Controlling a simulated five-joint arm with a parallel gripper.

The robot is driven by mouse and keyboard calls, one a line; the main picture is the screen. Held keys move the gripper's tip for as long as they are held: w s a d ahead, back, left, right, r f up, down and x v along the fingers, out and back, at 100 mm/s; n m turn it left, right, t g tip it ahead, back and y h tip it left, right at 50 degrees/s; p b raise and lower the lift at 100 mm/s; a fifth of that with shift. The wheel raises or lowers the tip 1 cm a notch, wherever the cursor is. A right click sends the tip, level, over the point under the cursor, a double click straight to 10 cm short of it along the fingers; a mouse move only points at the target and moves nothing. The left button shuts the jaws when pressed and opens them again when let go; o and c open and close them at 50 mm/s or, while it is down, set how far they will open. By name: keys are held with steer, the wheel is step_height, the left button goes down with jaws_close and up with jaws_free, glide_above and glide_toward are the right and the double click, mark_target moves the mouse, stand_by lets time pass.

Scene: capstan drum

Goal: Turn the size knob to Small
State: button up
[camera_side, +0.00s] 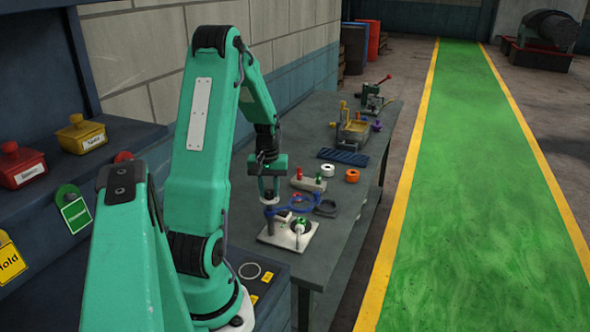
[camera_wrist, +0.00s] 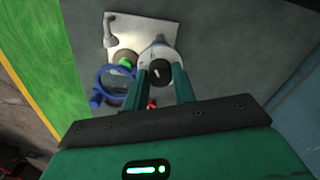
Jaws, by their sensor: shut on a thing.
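In the wrist view, a dark round knob (camera_wrist: 160,74) with a short white mark and a pale collar sits between the two green fingers of my gripper (camera_wrist: 161,88). The fingers are shut on its sides. The knob is at the edge of a pale plate (camera_wrist: 142,27). No size lettering is readable, so I cannot tell which setting the mark faces. In the side view, my gripper (camera_side: 269,198) points down over the far left part of the pale plate (camera_side: 276,236); the knob's grip is too small to make out there.
A blue ring-shaped piece (camera_wrist: 103,96) and a green part (camera_wrist: 125,63) lie close beside the knob. A grey lever (camera_wrist: 111,30) stands on the plate. Behind are an orange ring (camera_side: 352,176) and a dark blue ribbed mat (camera_side: 343,157).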

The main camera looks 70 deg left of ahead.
mark_target(269, 191)
stand_by(0.3)
steer(key=o, duration=1)
steer(key=shift+r, duration=0.1)
steer(key=shift+r, duration=3.85)
